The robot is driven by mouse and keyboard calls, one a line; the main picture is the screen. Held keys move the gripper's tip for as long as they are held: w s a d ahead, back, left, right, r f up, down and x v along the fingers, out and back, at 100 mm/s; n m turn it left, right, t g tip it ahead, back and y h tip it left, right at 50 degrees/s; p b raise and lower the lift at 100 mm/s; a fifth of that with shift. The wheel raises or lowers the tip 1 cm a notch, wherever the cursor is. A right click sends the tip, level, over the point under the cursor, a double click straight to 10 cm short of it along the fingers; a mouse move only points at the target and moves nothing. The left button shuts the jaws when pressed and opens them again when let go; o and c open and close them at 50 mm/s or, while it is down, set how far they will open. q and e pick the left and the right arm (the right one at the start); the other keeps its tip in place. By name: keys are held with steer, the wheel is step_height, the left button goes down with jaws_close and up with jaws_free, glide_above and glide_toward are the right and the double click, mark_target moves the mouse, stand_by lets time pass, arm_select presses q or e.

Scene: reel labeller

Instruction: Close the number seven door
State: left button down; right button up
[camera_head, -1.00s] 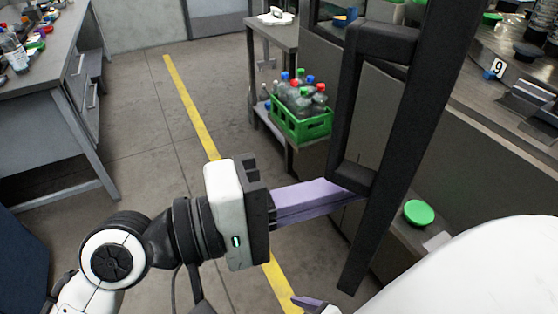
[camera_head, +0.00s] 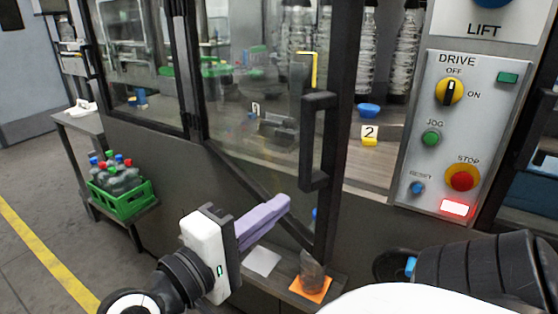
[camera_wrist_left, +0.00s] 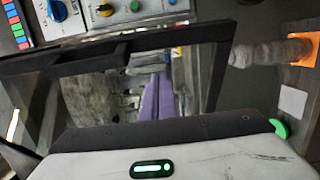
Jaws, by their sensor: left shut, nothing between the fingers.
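A black-framed glass door (camera_head: 325,215) with a black bar handle (camera_head: 315,140) stands swung out from the machine front. It is partly open, with a gap on its right side. No number seven shows on it. In the left wrist view its dark frame (camera_wrist_left: 219,75) crosses the picture. My left gripper (camera_head: 283,203) is shut and empty, its purple fingers below and left of the handle, near the lower door frame. The fingers also show in the left wrist view (camera_wrist_left: 156,82). I cannot tell whether they touch the door. My right gripper is out of view.
A control panel (camera_head: 462,120) with knobs and a red stop button is at right. A number 2 plate (camera_head: 370,132) stands inside the machine. A green crate (camera_head: 122,201) of bottles sits at left. A bottle (camera_head: 312,270) on an orange square stands below the door.

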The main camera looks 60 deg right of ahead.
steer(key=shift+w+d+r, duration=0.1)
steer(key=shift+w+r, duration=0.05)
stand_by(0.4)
